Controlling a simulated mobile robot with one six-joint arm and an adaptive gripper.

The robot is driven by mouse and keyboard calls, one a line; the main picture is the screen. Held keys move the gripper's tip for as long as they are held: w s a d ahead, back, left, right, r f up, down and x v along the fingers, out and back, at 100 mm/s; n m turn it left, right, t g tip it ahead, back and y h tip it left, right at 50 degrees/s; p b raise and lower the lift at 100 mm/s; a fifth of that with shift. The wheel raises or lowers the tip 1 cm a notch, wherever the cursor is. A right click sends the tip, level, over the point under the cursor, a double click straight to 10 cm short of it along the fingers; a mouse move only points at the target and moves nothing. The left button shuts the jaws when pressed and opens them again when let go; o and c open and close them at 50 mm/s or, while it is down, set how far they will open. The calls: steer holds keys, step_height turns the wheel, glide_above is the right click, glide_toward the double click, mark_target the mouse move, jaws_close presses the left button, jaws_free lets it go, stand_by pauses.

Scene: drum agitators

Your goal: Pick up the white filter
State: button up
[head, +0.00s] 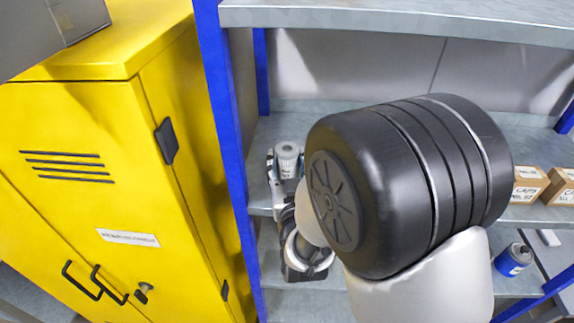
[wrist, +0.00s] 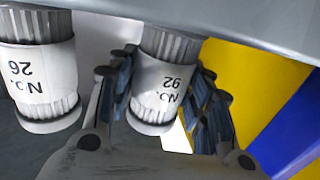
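Two white ribbed filters with paper labels show in the wrist view, their label text upside down. One filter (wrist: 165,85) is between the two fingers of my gripper (wrist: 165,75), with a finger pad close along each side. I cannot tell whether both pads press on it. The other filter (wrist: 38,75) is to the left, outside the fingers. In the head view a white filter (head: 287,153) stands on the middle shelf.
A blue-posted metal shelf (head: 400,14) overhangs the space. A yellow cabinet (head: 90,190) stands at the left. Cardboard boxes (head: 528,183) sit on the shelf at right, with a blue can (head: 513,260) lower down. A grey shelf edge (wrist: 220,35) crosses the wrist view's top.

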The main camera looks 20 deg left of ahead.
steer(key=c, duration=0.5)
steer(key=shift+r, duration=0.2)
steer(key=shift+c, duration=0.2)
